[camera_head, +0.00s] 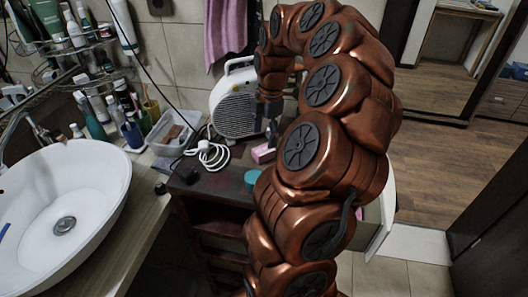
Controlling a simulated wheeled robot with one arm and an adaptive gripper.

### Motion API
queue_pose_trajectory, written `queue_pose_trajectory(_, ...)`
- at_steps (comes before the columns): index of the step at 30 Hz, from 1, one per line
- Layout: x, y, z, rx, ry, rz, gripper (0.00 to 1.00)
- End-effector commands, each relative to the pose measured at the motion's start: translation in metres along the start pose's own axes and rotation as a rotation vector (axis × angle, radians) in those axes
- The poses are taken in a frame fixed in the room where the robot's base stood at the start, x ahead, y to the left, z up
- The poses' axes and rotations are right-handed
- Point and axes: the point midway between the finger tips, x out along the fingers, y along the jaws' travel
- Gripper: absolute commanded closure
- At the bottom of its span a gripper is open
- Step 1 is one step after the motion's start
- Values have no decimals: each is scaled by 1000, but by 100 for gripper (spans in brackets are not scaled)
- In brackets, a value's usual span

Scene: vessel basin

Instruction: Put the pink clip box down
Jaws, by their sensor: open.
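The pink clip box (262,153) lies on the dark red-brown cabinet top (222,172), in front of the white fan heater. My gripper (271,130) points down just above and beside the box. Its fingers are small and dark here, and they look apart. I cannot tell whether a finger still touches the box. My copper-coloured arm hides the cabinet top to the right of the box.
A white fan heater (237,102) stands right behind the box. A coiled white cable (208,153) lies to the left, and a teal round lid (252,178) sits in front. A white basin (62,210) and a clear tray (174,132) are farther left.

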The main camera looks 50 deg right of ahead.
Motion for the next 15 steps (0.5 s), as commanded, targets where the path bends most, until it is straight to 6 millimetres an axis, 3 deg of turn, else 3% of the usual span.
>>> queue_pose_trajectory(8, 12, -1, 1, 2, 1, -2, 27)
queue_pose_trajectory(15, 35, -1, 4, 2, 2, -3, 27)
